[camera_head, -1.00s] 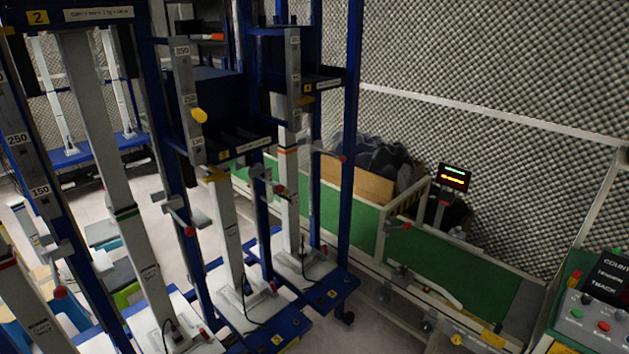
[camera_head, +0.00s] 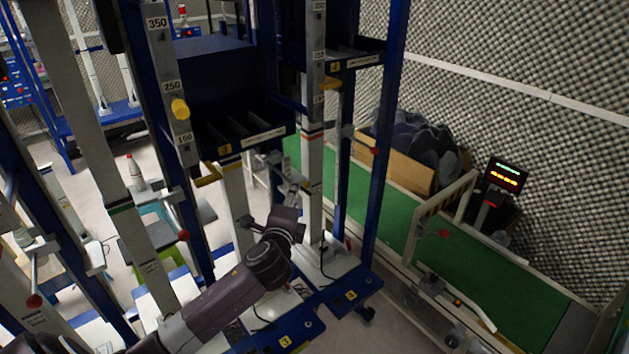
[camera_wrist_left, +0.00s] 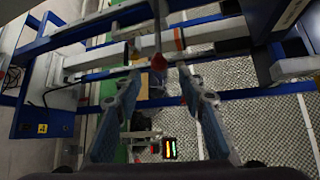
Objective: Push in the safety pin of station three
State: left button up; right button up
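Station three's dark shelf (camera_head: 225,148) carries a yellow 3. A grey scale post (camera_head: 163,60) in front of it has a yellow knob (camera_head: 180,108) sticking out near the 250 and 150 marks. I cannot tell which part is the safety pin. My left gripper (camera_head: 268,193) reaches in from the lower left, to the right of and below the yellow knob, beside the white columns. In the left wrist view its two blue-grey fingers (camera_wrist_left: 160,82) are apart and empty. A red ball (camera_wrist_left: 158,62) on a rod lies just ahead, between the fingertips in the picture. My right gripper is not in view.
A white column (camera_head: 313,160) with an orange band stands right of my gripper. A red ball lever (camera_head: 183,236) juts out on the left, another (camera_head: 374,150) on the right. Blue uprights (camera_head: 388,120) crowd the space. A green conveyor (camera_head: 490,280) runs along the right.

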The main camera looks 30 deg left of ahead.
aim_at(280, 173)
pick_arm(q)
jog(key=shift+p+x, duration=0.55)
jog(key=shift+x, duration=2.95)
jog(key=shift+a, duration=0.1)
jog(key=shift+c, duration=0.3)
grip_shut()
